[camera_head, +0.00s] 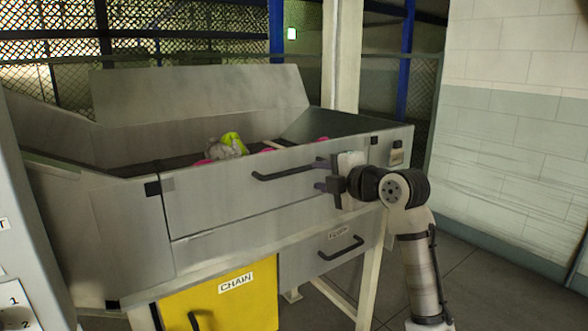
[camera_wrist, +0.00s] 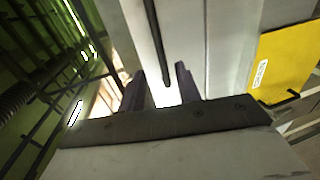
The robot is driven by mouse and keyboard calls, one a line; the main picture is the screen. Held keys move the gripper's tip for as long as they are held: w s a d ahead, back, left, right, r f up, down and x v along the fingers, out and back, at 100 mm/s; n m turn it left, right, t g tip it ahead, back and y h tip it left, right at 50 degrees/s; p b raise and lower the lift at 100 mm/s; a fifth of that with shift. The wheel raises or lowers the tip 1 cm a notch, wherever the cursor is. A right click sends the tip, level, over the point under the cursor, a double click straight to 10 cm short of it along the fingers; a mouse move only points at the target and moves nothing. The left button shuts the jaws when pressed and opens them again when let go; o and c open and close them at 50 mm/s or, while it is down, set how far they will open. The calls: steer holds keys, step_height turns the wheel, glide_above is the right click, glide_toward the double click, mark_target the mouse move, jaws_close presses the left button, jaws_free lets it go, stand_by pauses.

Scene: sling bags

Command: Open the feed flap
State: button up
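The feed flap (camera_head: 225,200) is the grey metal front panel of the hopper, with a dark bar handle (camera_head: 280,175) near its top edge. It looks closed, flush with the hopper front. My gripper (camera_head: 321,175) is at the right end of this handle, with its two dark fingers pointing left. In the wrist view, my gripper (camera_wrist: 162,84) is open, with a clear gap between the fingers. The handle (camera_wrist: 155,45) runs down toward that gap, and its near end lies at or just ahead of the fingertips. I cannot tell whether they touch.
The hopper (camera_head: 200,92) holds several colourful items (camera_head: 232,143). Below are a yellow panel (camera_head: 235,300) labelled CHAIN and a grey panel with another handle (camera_head: 340,248). A grey cabinet (camera_head: 25,240) stands at the left edge, a block wall (camera_head: 515,130) at right.

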mark_target(296, 171)
steer(key=p+x, duration=0.3)
steer(key=x, duration=0.7)
steer(key=shift+r+p, duration=0.2)
steer(key=shift+p, duration=0.1)
steer(key=shift+w+a+f, duration=0.25)
steer(key=shift+w+a, duration=0.15)
steer(key=shift+w, duration=0.15)
steer(key=shift+c, duration=0.4)
jaws_close()
